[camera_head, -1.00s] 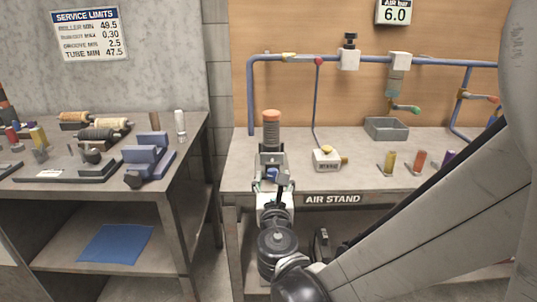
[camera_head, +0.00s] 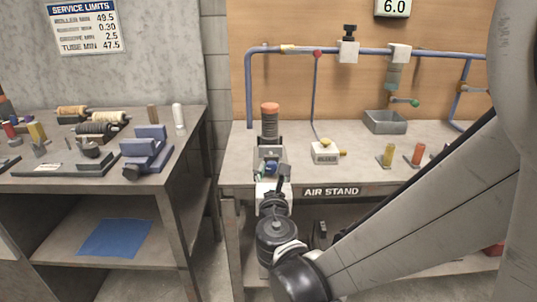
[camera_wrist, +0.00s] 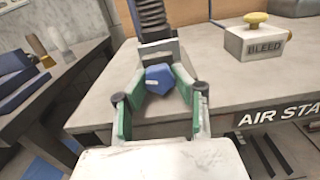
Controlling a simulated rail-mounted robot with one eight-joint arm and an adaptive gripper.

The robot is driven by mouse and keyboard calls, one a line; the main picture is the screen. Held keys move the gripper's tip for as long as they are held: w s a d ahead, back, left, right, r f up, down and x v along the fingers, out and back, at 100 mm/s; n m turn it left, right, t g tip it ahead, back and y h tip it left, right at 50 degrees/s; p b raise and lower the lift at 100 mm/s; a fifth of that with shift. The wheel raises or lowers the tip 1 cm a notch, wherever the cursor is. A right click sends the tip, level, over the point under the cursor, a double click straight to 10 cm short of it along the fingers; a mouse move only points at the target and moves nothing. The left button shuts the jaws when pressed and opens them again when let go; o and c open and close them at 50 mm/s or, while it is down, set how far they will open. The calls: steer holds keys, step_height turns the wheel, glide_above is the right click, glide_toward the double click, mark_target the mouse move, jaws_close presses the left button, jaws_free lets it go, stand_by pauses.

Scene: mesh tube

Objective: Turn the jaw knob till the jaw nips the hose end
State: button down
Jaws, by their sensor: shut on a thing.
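The blue faceted jaw knob (camera_wrist: 160,79) sits between the green-padded fingers of my gripper (camera_wrist: 160,88) in the wrist view, and the gripper is shut on it. In the head view my gripper (camera_head: 267,174) reaches the front of the small grey jaw fixture (camera_head: 270,153) at the air stand's front edge. The hose (camera_head: 270,128), dark and ribbed with an orange top, stands upright behind the knob. Its lower part also shows in the wrist view (camera_wrist: 152,14). I cannot tell whether the jaw touches the hose end.
A bleed box (camera_head: 325,153) with a yellow button stands right of the fixture. A grey bin (camera_head: 385,122) and coloured pegs are farther right. Blue pipes run along the back board. The left bench (camera_head: 190,145) holds rollers and a blue block, across a gap.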

steer(key=shift+m, duration=1.2)
steer(key=c, duration=1.4)
jaws_free()
steer(key=s, duration=1.2)
